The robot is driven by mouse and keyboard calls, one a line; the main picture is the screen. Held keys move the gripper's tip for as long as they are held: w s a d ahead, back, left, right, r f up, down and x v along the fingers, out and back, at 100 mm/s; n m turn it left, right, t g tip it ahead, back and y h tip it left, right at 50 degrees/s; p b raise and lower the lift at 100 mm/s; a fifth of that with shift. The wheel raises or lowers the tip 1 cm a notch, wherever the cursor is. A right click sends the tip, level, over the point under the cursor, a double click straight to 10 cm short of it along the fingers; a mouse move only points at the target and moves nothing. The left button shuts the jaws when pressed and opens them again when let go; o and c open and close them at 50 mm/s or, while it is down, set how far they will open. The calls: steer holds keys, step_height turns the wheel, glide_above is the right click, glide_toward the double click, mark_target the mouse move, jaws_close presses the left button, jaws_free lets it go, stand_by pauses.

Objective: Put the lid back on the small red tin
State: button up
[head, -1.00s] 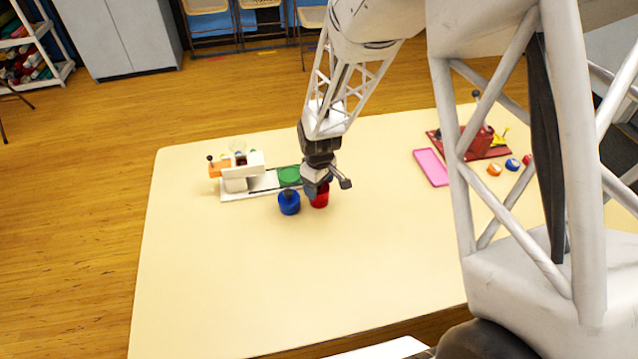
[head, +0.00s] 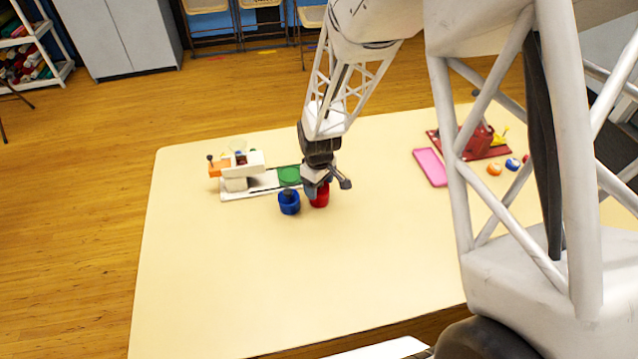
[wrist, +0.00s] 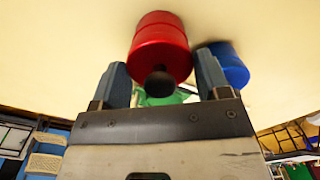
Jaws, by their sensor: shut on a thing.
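The small red tin (head: 320,200) stands upright on the table, under my gripper (head: 317,190). In the wrist view the red tin (wrist: 160,28) lies between and beyond my two grey fingers (wrist: 162,62). A red lid with a round black knob (wrist: 160,83) is at its near end, with the fingers on either side. My gripper is shut on this lid. A line runs around the red shape, but I cannot tell whether the lid is fully seated. The fingers hide part of the tin in the head view.
A blue tin (head: 289,203) with a dark knob stands close on the left; it also shows in the wrist view (wrist: 231,64). A pink tray (head: 430,167) lies right. The table's front is clear.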

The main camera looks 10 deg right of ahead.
stand_by(0.7)
steer(key=o, duration=1)
steer(key=shift+r, duration=0.15)
steer(key=shift+r, duration=3.3)
jaws_close()
